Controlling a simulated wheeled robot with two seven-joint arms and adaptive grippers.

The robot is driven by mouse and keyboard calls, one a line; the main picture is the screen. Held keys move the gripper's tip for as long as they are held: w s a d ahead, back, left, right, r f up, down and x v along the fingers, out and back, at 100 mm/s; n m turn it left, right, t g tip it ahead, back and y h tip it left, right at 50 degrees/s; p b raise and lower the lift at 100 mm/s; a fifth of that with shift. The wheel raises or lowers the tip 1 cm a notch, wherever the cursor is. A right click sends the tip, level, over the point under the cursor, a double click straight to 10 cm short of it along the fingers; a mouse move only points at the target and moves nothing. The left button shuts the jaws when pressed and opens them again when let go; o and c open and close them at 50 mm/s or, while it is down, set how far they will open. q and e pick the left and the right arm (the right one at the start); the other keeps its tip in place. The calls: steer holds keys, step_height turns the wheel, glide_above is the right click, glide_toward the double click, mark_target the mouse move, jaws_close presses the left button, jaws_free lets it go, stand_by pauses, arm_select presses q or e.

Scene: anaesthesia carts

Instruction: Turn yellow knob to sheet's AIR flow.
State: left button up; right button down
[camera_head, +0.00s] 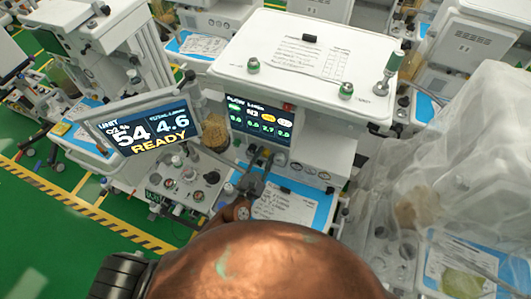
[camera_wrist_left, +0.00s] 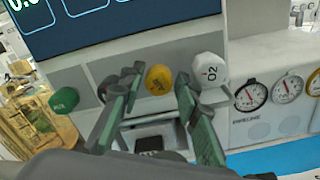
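The yellow knob (camera_wrist_left: 159,80) is in the left wrist view, in a row under a dark screen, between a dark knob partly hidden by a finger and a white knob (camera_wrist_left: 208,74) marked O2. A green knob (camera_wrist_left: 64,101) is at the row's left. My left gripper (camera_wrist_left: 157,84) is open, its green-grey fingers on either side of the yellow knob; contact cannot be told. In the head view my left gripper (camera_head: 257,160) is at the machine's front, hiding the knobs. A printed sheet (camera_head: 285,208) lies on a blue board below; its text is too small to read. My right gripper is not in view.
The machine's screen (camera_head: 262,119) is just above the knobs. A tilted monitor (camera_head: 147,124) reading READY stands left. Round gauges (camera_wrist_left: 251,96) sit right of the knobs. A plastic-draped cart (camera_head: 440,165) stands at right. Green floor shows at left.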

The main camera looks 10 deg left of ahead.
arm_select(q)
steer(key=shift+w, duration=0.5)
jaws_close()
steer(key=n+b, duration=0.3)
steer(key=shift+f+n, duration=0.25)
steer(key=shift+n, duration=0.15)
steer(key=shift+r+n+b, duration=0.2)
steer(key=shift+n+b, duration=0.45)
steer(key=shift+n, duration=0.35)
